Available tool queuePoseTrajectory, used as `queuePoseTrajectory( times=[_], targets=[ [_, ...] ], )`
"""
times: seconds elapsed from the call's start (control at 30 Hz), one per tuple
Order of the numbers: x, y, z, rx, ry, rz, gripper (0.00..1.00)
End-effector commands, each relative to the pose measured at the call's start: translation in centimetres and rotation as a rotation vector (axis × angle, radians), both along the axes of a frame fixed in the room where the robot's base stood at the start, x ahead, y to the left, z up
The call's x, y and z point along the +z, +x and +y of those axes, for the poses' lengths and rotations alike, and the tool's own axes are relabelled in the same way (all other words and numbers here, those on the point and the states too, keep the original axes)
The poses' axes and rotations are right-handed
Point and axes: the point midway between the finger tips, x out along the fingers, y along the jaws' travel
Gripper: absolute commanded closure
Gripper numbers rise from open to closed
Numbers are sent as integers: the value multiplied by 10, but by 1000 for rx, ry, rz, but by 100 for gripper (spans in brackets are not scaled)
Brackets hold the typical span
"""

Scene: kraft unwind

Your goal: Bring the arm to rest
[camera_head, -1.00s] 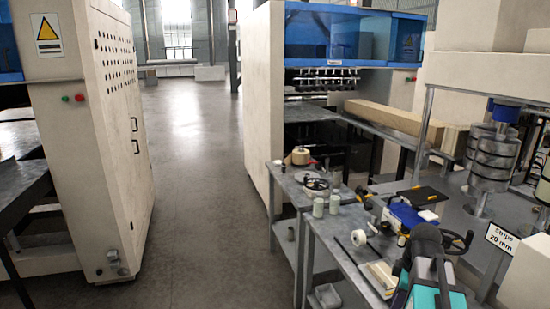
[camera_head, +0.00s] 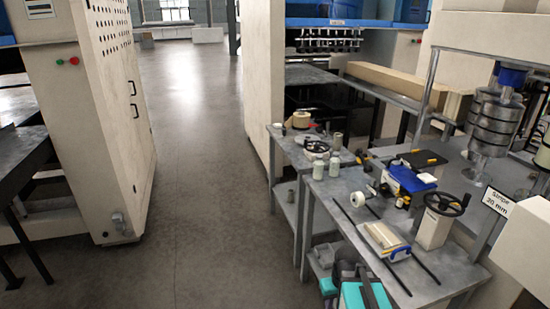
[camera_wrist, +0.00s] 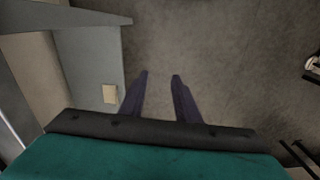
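My gripper (camera_wrist: 160,76) shows in the wrist view as two dark fingers set apart, with bare floor visible between them. It is open and empty, pointing at the concrete floor (camera_wrist: 225,55). In the head view my teal and dark grey arm shows at the bottom edge, low beside the front of the workbench (camera_head: 422,286). The fingers are not visible there.
The bench holds a handwheel (camera_head: 447,204), a blue device (camera_head: 408,180), a white roll (camera_head: 358,199) and bottles. In the wrist view, a grey surface (camera_wrist: 90,60) with a small beige block (camera_wrist: 110,94) lies left. The aisle floor (camera_head: 190,180) is clear.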

Motion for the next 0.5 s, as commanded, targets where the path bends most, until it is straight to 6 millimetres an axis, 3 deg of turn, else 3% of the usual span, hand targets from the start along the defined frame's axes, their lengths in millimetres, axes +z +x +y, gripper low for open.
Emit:
queuePoseTrajectory(
  times=[0.33,0.5],
  targets=[
    [-42,-22,31,-188,-14,17,71],
    [-74,-40,31,-192,-18,59,71]
  ],
)
